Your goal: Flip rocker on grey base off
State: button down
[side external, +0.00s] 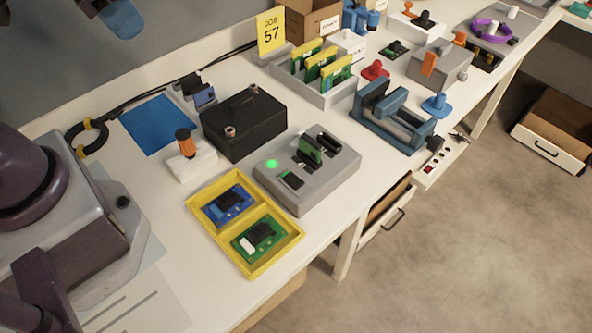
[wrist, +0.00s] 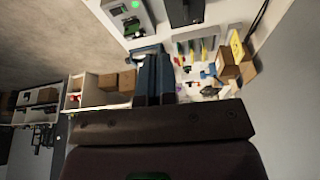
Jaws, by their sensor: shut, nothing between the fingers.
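The grey base (side external: 335,185) stands on the white bench in the middle of the side external view. A small black rocker-like part (side external: 291,180) sits in its top near the front left, beside a lit green lamp (side external: 272,163). Its tilt is too small to tell. A green board (side external: 311,149) stands upright in a slot behind it. The grey base also shows at the top of the wrist view (wrist: 147,22). My gripper (wrist: 155,56) is shut and empty, its blue fingers together; its tip (side external: 124,30) shows high at the top left, well apart from the base.
A yellow tray (side external: 219,237) with two boards lies in front of the base. A black box (side external: 242,125) stands behind it, a blue fixture (side external: 407,130) to the right, and an orange-topped white block (side external: 190,160) to the left. The space above the base looks clear.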

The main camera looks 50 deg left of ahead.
jog(key=w+d+f+g, duration=0.3)
jog(key=w+d+f, duration=0.2)
jog(key=w+d, duration=0.1)
jog(key=n+h, duration=0.1)
send_over(298, 182)
jog(key=a, duration=0.2)
notch_tip(298, 182, down, 8)
jog(key=shift+r+g, duration=0.15)
jog(key=shift+g, duration=0.15)
jog(key=f, duration=0.4)
jog(key=d+f, duration=0.1)
jog(key=f, duration=0.9)
jog(key=shift+d, duration=0.35)
